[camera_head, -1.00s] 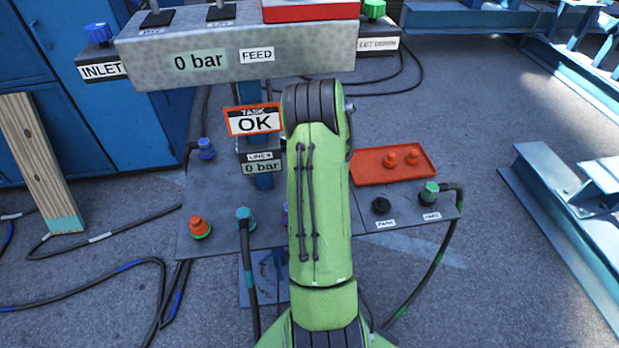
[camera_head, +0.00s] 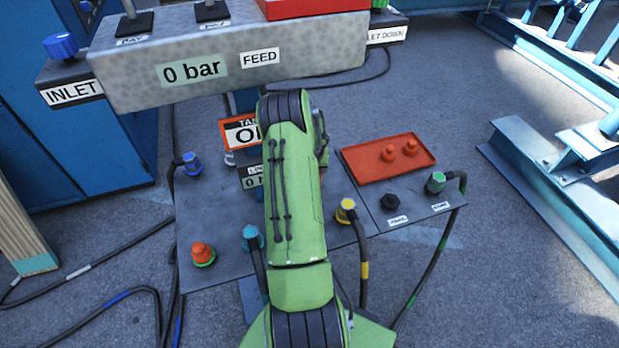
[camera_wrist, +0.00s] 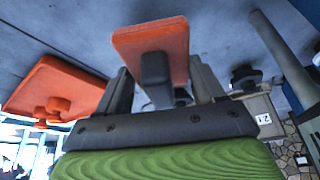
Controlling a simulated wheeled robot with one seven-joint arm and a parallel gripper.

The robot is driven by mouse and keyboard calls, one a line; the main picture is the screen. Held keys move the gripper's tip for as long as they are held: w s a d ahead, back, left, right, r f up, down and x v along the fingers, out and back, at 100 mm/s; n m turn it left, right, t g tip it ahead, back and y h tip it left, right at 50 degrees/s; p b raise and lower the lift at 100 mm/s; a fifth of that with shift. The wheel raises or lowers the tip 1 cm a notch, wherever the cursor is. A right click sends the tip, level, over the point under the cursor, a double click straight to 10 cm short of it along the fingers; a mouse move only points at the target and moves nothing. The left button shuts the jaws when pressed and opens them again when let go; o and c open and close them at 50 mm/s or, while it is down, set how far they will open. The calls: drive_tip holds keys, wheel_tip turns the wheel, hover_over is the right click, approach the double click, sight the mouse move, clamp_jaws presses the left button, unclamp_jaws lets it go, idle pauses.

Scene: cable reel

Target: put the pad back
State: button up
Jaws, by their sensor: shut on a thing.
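In the wrist view, my gripper (camera_wrist: 160,78) is shut on the dark grip of an orange-red slab, which I take to be the pad (camera_wrist: 140,39). The pad sits just beyond the fingertips, its flat face partly covered by the grip. In the head view my green arm hides the gripper, and I cannot make out the pad there. An orange-framed sign (camera_head: 228,134) reading TASK OK stands at the post, partly behind my arm. I cannot tell where the pad's place is.
A red tray (camera_head: 362,166) with two orange caps (camera_head: 400,150) lies on the grey panel (camera_head: 215,225). Blue, orange, teal, yellow, black and green connectors stand around my arm. Hoses run off the panel. A grey FEED block (camera_head: 320,62) stands behind.

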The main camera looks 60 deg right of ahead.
wheel_tip(320, 180, down, 4)
drive_tip(key=shift+w+b, duration=0.1)
drive_tip(key=shift+b, duration=0.4)
drive_tip(key=shift+r, duration=0.1)
drive_tip(key=o, duration=0.6)
drive_tip(key=shift+f, duration=0.2)
drive_tip(key=shift+c, duration=0.2)
drive_tip(key=o, duration=0.4)
drive_tip(key=shift+o, duration=0.2)
drive_tip(key=shift+r, duration=0.15)
drive_tip(key=p+v, duration=0.3)
drive_tip(key=v, duration=0.9)
drive_tip(key=shift+a, duration=0.1)
